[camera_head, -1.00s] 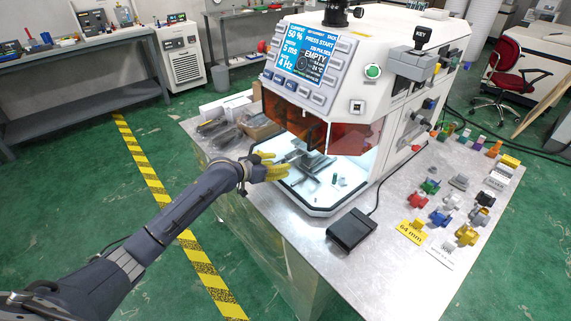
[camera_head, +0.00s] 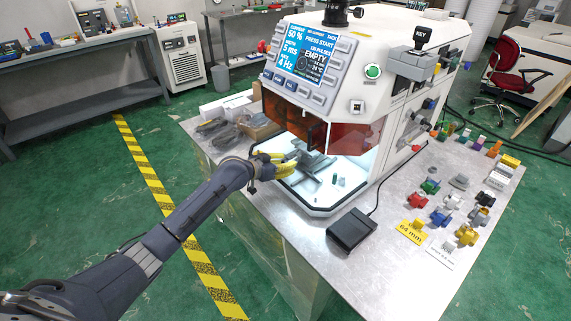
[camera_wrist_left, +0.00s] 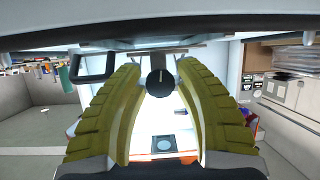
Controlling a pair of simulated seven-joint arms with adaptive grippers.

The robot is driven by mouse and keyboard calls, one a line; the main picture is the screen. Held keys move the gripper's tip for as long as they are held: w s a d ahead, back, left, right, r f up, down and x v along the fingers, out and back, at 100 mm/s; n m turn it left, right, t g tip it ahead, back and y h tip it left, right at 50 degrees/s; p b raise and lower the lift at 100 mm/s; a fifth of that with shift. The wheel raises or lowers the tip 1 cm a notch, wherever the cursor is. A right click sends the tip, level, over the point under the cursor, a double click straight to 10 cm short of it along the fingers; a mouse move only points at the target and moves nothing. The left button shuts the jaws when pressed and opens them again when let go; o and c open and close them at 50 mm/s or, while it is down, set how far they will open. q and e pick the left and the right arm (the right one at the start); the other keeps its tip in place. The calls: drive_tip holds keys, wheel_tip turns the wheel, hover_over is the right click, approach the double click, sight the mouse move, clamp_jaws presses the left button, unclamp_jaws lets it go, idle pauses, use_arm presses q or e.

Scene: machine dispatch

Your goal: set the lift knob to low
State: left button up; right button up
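The lift knob (camera_wrist_left: 160,83) is round and black with a white pointer line. In the left wrist view it shows between my left gripper's fingertips, and its line points up in the picture. My left gripper (camera_wrist_left: 160,72) has two yellow ribbed fingers, open, with a gap on each side of the knob. In the head view the left gripper (camera_head: 287,163) is at the open front of the white machine (camera_head: 385,60), beside the grey lift stage (camera_head: 314,161). The knob cannot be made out there. My right gripper is not in view.
The amber guard (camera_head: 290,115) hangs just above the gripper. A black pedal (camera_head: 351,230) lies on the table in front of the machine. Several coloured fixtures and cards, including a yellow 64 mm card (camera_head: 411,232), lie at the right. The floor at left is clear.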

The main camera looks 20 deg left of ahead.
use_arm(q)
clamp_jaws()
drive_tip(key=shift+a, duration=0.1)
drive_tip(key=shift+n, duration=0.5)
drive_tip(key=shift+r, duration=0.1)
drive_tip(key=shift+o, duration=2.3)
unclamp_jaws()
drive_tip(key=v, duration=1.1)
drive_tip(key=shift+s+a+r, duration=0.15)
drive_tip(key=shift+s+a, duration=0.05)
drive_tip(key=shift+a, duration=0.2)
